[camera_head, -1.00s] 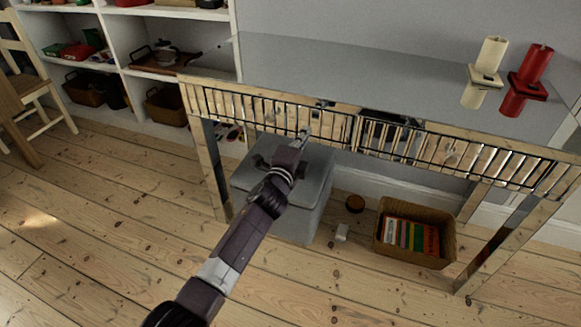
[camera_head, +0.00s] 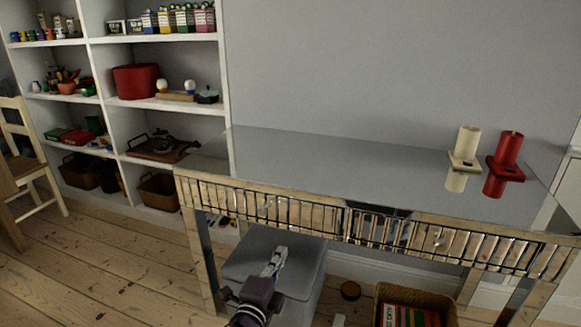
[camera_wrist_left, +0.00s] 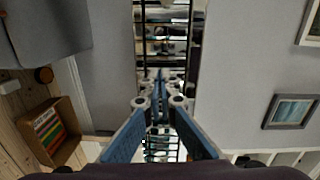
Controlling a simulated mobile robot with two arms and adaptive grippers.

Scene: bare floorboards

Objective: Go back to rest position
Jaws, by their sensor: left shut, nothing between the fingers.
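My left gripper (camera_head: 275,262) is low in the middle of the head view, in front of the mirrored console table (camera_head: 300,165). Its fingers are closed together with nothing between them. In the left wrist view the closed fingers (camera_wrist_left: 160,85) point at the table's slatted, reflective front (camera_wrist_left: 165,20). I cannot tell how far apart they are. My right gripper is not in view.
A cream candle (camera_head: 468,145) and a red candle (camera_head: 508,155) stand on the table's right part. Below it are a grey box (camera_head: 300,275) and a wicker basket (camera_head: 440,300) of books. White shelves (camera_head: 222,80) stand at the left. Floorboards are bare at the lower left.

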